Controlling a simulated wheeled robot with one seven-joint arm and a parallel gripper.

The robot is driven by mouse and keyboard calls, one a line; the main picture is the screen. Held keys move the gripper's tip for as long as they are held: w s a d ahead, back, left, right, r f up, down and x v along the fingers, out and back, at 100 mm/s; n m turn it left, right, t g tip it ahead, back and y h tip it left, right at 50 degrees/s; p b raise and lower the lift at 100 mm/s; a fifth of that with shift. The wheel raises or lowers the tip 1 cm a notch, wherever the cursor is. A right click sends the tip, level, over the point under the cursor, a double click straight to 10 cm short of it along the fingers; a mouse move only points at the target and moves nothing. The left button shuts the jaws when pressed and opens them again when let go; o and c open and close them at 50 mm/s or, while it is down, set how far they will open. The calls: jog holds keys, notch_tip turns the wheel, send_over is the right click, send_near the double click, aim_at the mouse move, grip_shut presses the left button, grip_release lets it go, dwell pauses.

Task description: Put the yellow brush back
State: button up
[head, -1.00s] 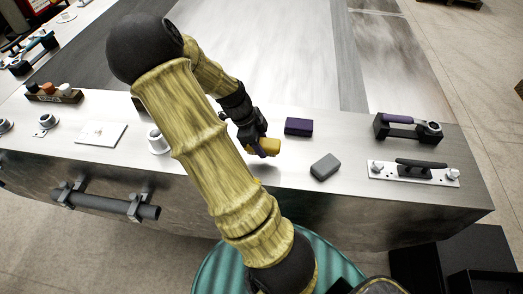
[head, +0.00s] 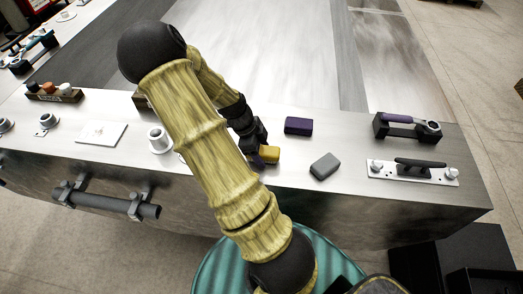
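The yellow brush (head: 270,154) is a small yellow block near the front edge of the metal bench, in the head view. My gripper (head: 260,153) is shut on it, just left of the grey block. A small purple part shows at the gripper, beside the brush. My forearm and wrist hide part of the grip. I cannot tell whether the brush touches the bench top.
A purple block (head: 298,125) lies behind the brush and a grey block (head: 325,166) to its right. A purple-handled tool on a black holder (head: 407,129) and a plate with knobs (head: 413,172) stand farther right. A white plate (head: 101,134) and a metal cup (head: 158,141) are left.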

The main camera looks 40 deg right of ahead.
jog(key=b+v, duration=0.2)
jog(key=v, duration=1)
jog(key=shift+r, duration=0.1)
dwell(0.4)
jog(key=shift+a+f+n, duration=0.3)
jog(key=shift+a+n, duration=0.1)
jog(key=shift+n, duration=0.3)
jog(key=s+a+n+t+y, duration=0.1)
jog(key=s+a+n+t, duration=0.1)
jog(key=a+n, duration=0.7)
jog(key=s+a+n+t+y, duration=0.2)
jog(key=a+n, duration=0.7)
jog(key=n, duration=0.8)
jog(key=shift+s+r+n+t, duration=0.15)
jog(key=shift+s+n+t, duration=0.15)
jog(key=shift+s+t, duration=0.5)
jog(key=shift+w+a, duration=0.1)
jog(key=shift+w, duration=0.2)
